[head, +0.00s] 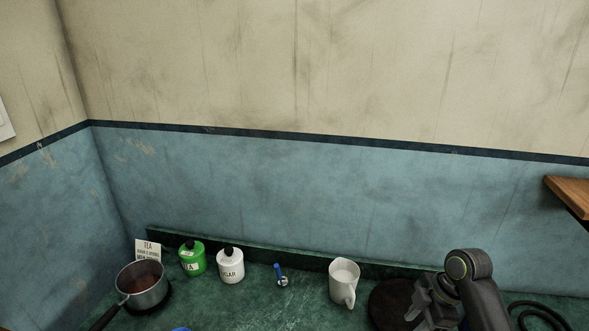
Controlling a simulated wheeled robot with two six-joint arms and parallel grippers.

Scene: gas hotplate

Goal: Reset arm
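My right arm's dark grey gripper (432,303) is at the lower right, above the green counter (235,310). It overlaps a dark round plate (385,305) in the picture. Its fingers are small and partly cut off by the bottom edge, so I cannot tell whether they are open or shut. I see nothing clearly held in it. My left gripper is not in view.
A saucepan (142,286) with brown contents stands at the left near a TEA card (149,250). A green tea jar (192,258), white sugar jar (230,265), blue-handled item (278,272) and white jug (343,280) line the back. A wooden shelf (570,192) juts in at right.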

